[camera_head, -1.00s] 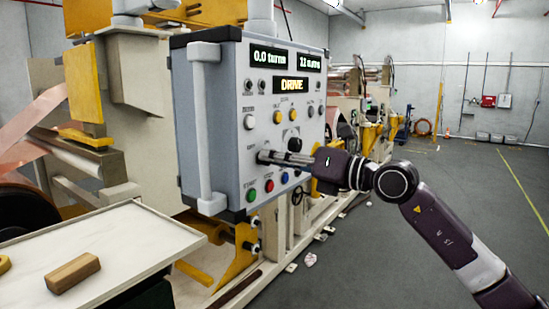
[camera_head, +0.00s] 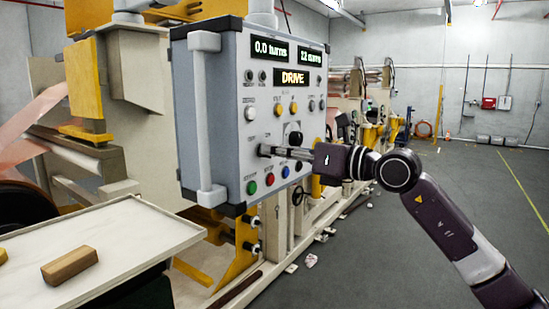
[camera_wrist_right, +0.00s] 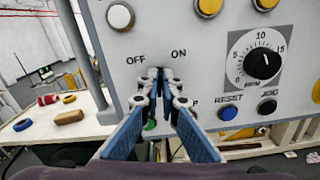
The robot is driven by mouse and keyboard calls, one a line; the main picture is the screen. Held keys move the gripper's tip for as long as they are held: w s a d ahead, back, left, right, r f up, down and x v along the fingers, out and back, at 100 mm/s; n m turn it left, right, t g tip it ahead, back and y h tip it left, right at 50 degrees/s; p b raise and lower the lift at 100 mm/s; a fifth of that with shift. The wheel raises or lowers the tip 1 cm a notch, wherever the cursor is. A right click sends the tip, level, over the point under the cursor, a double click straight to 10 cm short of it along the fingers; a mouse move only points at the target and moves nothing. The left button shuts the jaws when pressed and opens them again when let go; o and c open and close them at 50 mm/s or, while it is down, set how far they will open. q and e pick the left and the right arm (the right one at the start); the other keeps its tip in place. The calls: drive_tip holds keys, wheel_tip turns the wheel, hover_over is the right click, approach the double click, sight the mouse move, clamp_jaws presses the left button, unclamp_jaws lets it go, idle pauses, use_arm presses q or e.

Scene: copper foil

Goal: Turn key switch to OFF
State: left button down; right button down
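The grey control panel (camera_head: 225,130) fills the middle of the head view, and its lit display reads DRIVE. My right gripper (camera_head: 263,150) reaches in from the right, with its fingertips at the left-middle of the panel face. In the right wrist view my right gripper (camera_wrist_right: 160,74) has its two blue-backed fingers closed together at the key switch (camera_wrist_right: 160,71), between the OFF label (camera_wrist_right: 136,60) and the ON label (camera_wrist_right: 179,54). The fingertips nearly meet around a small dark part there. They hide most of the switch, so its exact angle is unclear. My left gripper is not in view.
A speed dial (camera_wrist_right: 262,63), a blue reset button (camera_wrist_right: 228,113) and a black jog button (camera_wrist_right: 267,106) sit right of the fingers. A white table (camera_head: 130,240) with a wooden block (camera_head: 70,266) stands front left. Floor at the right is open.

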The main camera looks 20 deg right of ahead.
drive_tip(key=shift+s+a+n+b, duration=0.1)
drive_tip(key=shift+n+b, duration=1.9)
drive_tip(key=shift+n, duration=2.1)
drive_tip(key=c, duration=2.2)
unclamp_jaws()
drive_tip(key=v, duration=1.2)
